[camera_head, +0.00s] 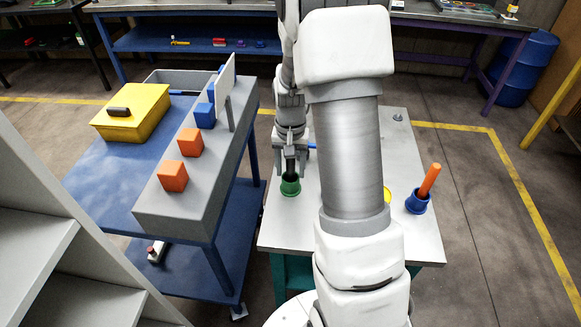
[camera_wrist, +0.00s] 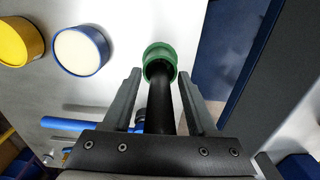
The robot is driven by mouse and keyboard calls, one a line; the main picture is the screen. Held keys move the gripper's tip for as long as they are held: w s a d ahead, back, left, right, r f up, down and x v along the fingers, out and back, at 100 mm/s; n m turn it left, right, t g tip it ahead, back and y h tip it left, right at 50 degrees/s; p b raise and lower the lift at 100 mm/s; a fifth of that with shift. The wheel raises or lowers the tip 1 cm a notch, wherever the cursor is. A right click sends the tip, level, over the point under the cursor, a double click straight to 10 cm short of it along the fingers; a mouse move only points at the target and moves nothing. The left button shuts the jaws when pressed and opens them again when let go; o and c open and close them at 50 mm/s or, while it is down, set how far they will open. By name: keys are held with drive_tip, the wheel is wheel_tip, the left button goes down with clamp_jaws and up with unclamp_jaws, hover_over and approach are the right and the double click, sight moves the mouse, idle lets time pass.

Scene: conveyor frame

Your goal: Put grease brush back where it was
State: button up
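A black handle (camera_wrist: 160,105), which may be the grease brush, stands in a green cup (camera_wrist: 158,55). Its lower end is hidden in the cup. The green cup (camera_head: 290,187) is near the left edge of the light grey table (camera_head: 285,232) in the head view. My gripper (camera_wrist: 160,82) is open, with one finger on each side of the black handle and gaps visible on both sides. In the head view my gripper (camera_head: 290,158) is just above the cup, partly hidden by its own wrist.
An orange stick (camera_head: 428,180) stands in a blue cup (camera_head: 417,203) at the table's right. The wrist view shows a yellow cup (camera_wrist: 18,42), a white-topped blue cup (camera_wrist: 80,50) and a blue rod (camera_wrist: 75,125). A conveyor frame (camera_head: 200,205) with orange blocks stands left.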

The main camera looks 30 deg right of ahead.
wheel_tip(320, 180, up, 12)
drive_tip(key=shift+r+p, duration=0.15)
drive_tip(key=shift+p, duration=0.85)
drive_tip(key=s+a+r+n+t+p, duration=0.1)
drive_tip(key=s+a+r+n+t, duration=0.1)
drive_tip(key=s+a+r, duration=0.4)
drive_tip(key=s+a+r+n+t+p, duration=0.2)
drive_tip(key=s+a+r, duration=0.4)
drive_tip(key=s+r, duration=0.4)
drive_tip(key=s+n+t, duration=0.1)
drive_tip(key=s+n, duration=0.1)
drive_tip(key=shift+s+a+n+t, duration=0.2)
drive_tip(key=shift+s+n+t, duration=0.1)
drive_tip(key=shift+n, duration=0.1)
drive_tip(key=shift+r, duration=0.1)
